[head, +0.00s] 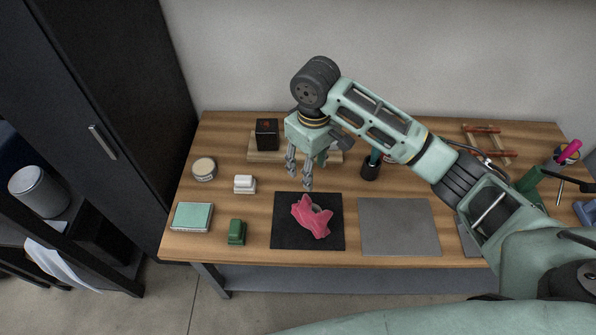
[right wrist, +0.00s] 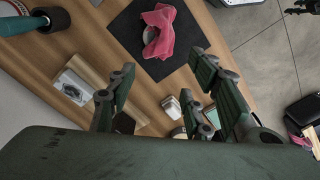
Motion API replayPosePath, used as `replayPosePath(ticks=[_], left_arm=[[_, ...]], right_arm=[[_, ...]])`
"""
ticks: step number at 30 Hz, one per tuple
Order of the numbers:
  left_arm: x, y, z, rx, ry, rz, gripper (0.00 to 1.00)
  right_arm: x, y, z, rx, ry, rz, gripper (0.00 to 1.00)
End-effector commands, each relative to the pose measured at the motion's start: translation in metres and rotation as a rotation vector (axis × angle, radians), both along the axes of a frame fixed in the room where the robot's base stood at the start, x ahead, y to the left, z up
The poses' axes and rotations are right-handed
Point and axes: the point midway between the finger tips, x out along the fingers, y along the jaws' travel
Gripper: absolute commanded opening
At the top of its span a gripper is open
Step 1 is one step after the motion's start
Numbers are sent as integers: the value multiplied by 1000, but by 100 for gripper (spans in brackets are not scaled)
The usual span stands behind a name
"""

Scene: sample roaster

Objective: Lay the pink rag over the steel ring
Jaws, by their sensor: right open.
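The pink rag (head: 311,217) lies crumpled on a black mat (head: 284,236) at the front middle of the table. It drapes over the steel ring (head: 317,205), and a bit of the grey ring shows at the rag's upper edge. In the right wrist view the rag (right wrist: 165,30) shows folds, with part of the ring (right wrist: 149,36) uncovered at its left. My right gripper (head: 302,172) is open and empty, above the table behind the mat and apart from the rag. Its spread fingers (right wrist: 160,85) also show in the right wrist view. My left gripper is not in view.
A grey mat (head: 399,227) lies right of the black mat. To the left are a green box (head: 192,217), a dark green block (head: 236,232), a white block (head: 245,184) and a round tin (head: 204,168). A black cube (head: 267,133) stands behind on a wooden board.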

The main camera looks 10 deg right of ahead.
Motion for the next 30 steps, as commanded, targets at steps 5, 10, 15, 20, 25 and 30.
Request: replayPosePath(ticks=[5,10,15,20,25,30], left_arm=[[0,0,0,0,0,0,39],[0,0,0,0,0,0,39],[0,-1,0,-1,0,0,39],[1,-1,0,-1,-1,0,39],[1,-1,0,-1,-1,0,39],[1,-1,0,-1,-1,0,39]], right_arm=[[0,0,-1,0,0,0,46],[-15,15,-17,33,-6,26,46],[-57,49,-52,136,-49,63,46],[-99,66,-74,227,-118,34,46],[-141,56,-86,269,-191,-61,46],[-176,27,-91,241,-246,-164,46]])
